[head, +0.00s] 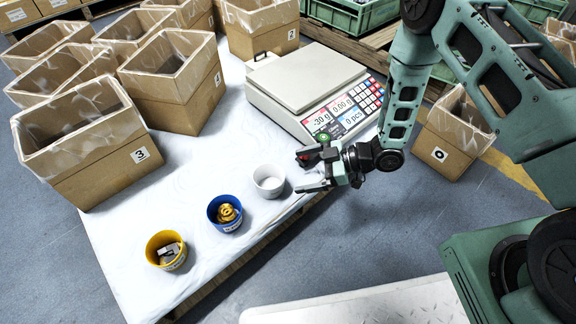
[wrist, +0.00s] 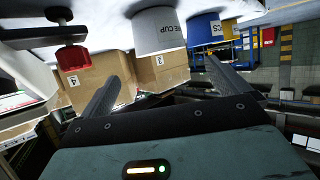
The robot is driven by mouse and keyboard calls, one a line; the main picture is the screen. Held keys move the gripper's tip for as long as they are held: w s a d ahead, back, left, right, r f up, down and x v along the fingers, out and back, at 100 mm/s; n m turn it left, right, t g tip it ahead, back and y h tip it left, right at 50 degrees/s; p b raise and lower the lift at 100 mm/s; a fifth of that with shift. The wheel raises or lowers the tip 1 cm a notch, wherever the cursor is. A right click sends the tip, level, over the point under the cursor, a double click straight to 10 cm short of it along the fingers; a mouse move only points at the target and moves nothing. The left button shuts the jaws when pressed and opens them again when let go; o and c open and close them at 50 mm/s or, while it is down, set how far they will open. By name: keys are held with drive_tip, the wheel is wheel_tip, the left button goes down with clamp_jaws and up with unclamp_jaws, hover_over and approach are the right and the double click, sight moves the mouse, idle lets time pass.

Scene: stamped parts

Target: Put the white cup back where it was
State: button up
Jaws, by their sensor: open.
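The white cup (head: 268,182) stands upright on the white-covered table, near its front edge and in front of the scale. It looks empty. My gripper (head: 302,172) is open, just right of the cup, with its fingers pointing left toward it. Nothing is between the fingers. In the wrist view, which is upside down, the white cup (wrist: 160,32) with dark lettering lies beyond my open gripper (wrist: 163,62), apart from the fingertips. The scale (head: 308,88) has an empty plate, and its display reads about -30 g.
A blue cup (head: 214,216) with brass parts and a yellow cup (head: 157,243) with metal parts stand left of the white cup. A small red-and-black object (wrist: 73,55) stands near my gripper. Cardboard boxes (head: 110,165) fill the table's left and back.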

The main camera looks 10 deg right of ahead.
drive_tip(key=w+a+r+m+t+h, duration=0.1)
drive_tip(key=w+r+m+t+h, duration=0.15)
drive_tip(key=r+h, duration=0.9)
drive_tip(key=s+d+r+m+g, duration=0.1)
drive_tip(key=s+r+m+g, duration=0.1)
drive_tip(key=s+r, duration=0.6)
drive_tip(key=s+d+r+m+g+h, duration=0.1)
drive_tip(key=s+d+r+m+g, duration=0.1)
drive_tip(key=s+r, duration=0.7)
drive_tip(key=s+m+g, duration=0.1)
drive_tip(key=s, duration=0.7)
drive_tip(key=shift+d+r+m, duration=0.15)
drive_tip(key=shift+d+m, duration=0.05)
drive_tip(key=shift+m, duration=0.15)
